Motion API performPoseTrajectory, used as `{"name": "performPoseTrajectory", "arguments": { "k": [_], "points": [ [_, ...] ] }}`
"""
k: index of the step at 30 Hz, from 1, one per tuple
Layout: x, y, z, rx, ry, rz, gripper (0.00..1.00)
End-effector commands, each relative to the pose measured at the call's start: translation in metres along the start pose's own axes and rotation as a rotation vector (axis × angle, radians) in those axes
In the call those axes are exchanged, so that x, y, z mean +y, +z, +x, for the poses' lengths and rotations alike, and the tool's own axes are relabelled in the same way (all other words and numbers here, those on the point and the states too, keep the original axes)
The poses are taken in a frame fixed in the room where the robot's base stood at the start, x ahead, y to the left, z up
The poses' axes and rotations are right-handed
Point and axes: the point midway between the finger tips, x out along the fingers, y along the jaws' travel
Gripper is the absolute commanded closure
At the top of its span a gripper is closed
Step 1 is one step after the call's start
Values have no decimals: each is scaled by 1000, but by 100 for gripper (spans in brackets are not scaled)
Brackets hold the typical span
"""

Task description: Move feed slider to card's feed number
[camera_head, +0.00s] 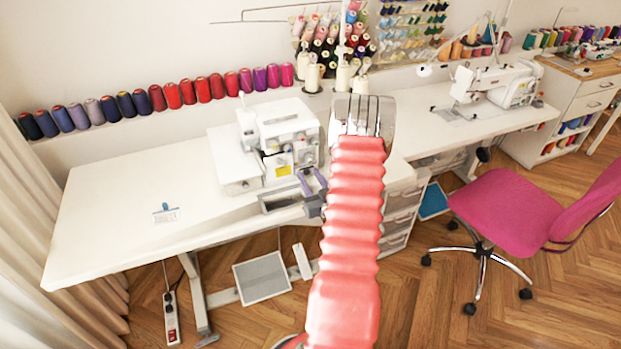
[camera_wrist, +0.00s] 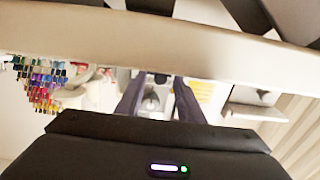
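The white overlock machine (camera_head: 287,133) stands on the left table, with a yellow label on its front. The feed slider cannot be made out on it. A small white card (camera_head: 167,215) with a blue clip lies on the table to its left; its print is too small to read. My gripper (camera_head: 312,181) is at the machine's lower front right, near the table edge. In the wrist view, the two purple-grey fingers of my gripper (camera_wrist: 158,80) are spread apart. Small pale and grey machine parts (camera_wrist: 151,98) show between them; I see no contact.
The white table (camera_head: 120,200) is clear around the card. My red arm hides part of the table's right side. Thread cones (camera_head: 342,75) stand behind it. A second sewing machine (camera_head: 490,85) and a pink chair (camera_head: 505,210) are at right. A pedal (camera_head: 262,278) lies below.

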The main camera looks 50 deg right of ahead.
Motion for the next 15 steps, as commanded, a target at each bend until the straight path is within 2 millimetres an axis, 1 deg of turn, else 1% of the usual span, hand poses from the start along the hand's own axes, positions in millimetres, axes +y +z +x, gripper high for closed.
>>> {"name": "performPoseTrajectory", "arguments": {
  "k": [1, 2, 15],
  "points": [
    [0, 0, 0, 0, 0, 0, 65],
    [0, 0, 0, 0, 0, 0, 68],
    [0, 0, 0, 1, 0, 0, 98]
  ]
}}
